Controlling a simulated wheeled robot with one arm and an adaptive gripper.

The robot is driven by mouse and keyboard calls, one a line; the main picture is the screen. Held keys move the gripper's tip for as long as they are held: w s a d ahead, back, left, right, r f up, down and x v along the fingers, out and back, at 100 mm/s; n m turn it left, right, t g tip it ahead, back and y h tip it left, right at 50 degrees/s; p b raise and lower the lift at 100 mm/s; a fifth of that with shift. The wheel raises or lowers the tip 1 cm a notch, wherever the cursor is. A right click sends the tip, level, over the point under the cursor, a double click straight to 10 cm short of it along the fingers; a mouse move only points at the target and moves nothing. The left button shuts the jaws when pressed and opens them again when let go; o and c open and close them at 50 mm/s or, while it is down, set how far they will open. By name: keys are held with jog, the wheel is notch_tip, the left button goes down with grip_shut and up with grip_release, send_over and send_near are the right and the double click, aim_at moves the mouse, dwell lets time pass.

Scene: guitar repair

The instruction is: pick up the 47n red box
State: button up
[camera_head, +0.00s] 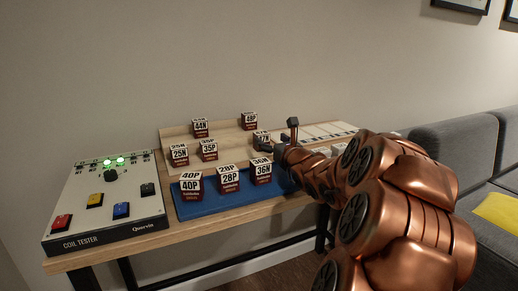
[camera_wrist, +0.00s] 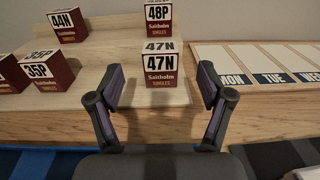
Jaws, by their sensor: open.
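The 47N red box (camera_wrist: 160,66) has a white upper part with black lettering and a dark red lower band. In the wrist view it stands upright on a wooden board, centred ahead of my gripper (camera_wrist: 162,88). My gripper is open and empty, with one finger on the left and one on the right of the box's line. I cannot tell whether the fingertips reach beside it. In the head view the 47N box (camera_head: 263,135) is partly hidden by my gripper (camera_head: 275,146).
The 48P box (camera_wrist: 158,17) stands just behind the 47N box. The 44N box (camera_wrist: 68,24) and 35P box (camera_wrist: 45,70) stand to the left. A weekday chart (camera_wrist: 262,66) lies to the right. A blue mat (camera_head: 207,207) with several boxes and a coil tester (camera_head: 77,205) are nearer.

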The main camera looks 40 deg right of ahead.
aim_at(261, 133)
jog(key=shift+b+x, duration=0.3)
jog(key=shift+x, duration=3.3)
jog(key=shift+w+d, duration=0.1)
jog(key=shift+w, duration=0.2)
jog(key=shift+c, duration=0.4)
jog(key=shift+f, duration=0.1)
jog(key=c, duration=1.3)
jog(key=shift+o, duration=0.2)
